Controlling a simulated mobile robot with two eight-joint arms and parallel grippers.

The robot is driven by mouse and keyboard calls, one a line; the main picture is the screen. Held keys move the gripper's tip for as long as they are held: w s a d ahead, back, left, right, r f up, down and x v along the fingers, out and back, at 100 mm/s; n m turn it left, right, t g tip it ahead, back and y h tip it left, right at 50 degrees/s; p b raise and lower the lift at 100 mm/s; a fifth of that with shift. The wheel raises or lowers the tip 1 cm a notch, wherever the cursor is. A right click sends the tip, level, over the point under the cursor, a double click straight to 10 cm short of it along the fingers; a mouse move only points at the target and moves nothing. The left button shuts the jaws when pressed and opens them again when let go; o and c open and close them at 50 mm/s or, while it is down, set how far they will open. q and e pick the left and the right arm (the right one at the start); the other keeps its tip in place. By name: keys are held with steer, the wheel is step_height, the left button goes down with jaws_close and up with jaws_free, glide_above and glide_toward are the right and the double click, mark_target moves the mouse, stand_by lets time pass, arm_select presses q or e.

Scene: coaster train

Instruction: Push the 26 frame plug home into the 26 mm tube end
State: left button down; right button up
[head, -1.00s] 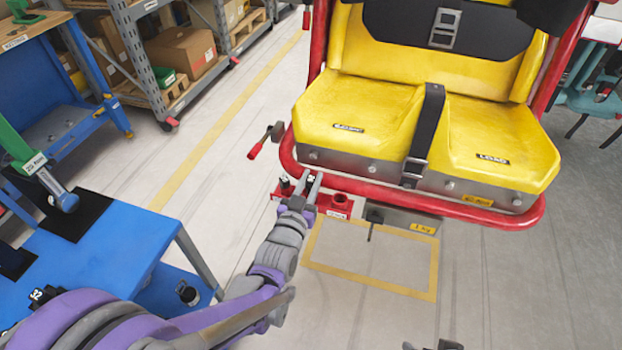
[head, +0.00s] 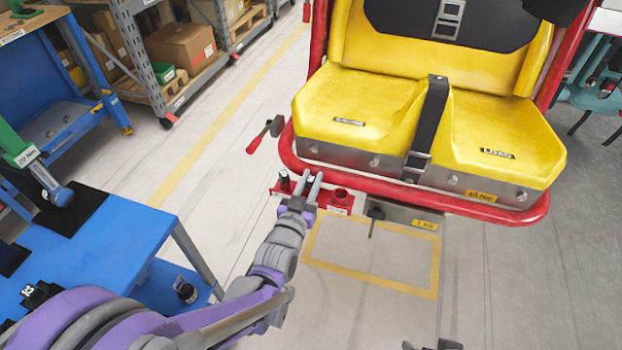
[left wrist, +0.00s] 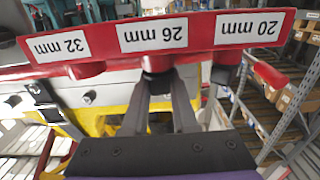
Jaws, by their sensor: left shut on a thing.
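My left gripper (head: 313,184) is at the red tube rack (head: 349,208) below the seat's front left edge. Its fingers are shut on the small black 26 frame plug (left wrist: 158,83). In the left wrist view the plug meets the red 26 mm tube end (left wrist: 160,64), behind the label reading 26 mm. The fingers hide part of the plug, so I cannot tell how deep it sits.
A dark plug sits at the 20 mm tube (left wrist: 222,72); the 32 mm tube (head: 341,193) looks empty. The yellow seat (head: 400,120) with its red frame stands just behind. A black 32 plug (head: 38,293) lies on the blue table (head: 110,240) at left.

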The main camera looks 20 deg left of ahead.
arm_select(q)
steer(key=shift+f, duration=0.2)
jaws_free()
stand_by(0.4)
steer(key=shift+s+a, duration=0.1)
steer(key=shift+s, duration=3.45)
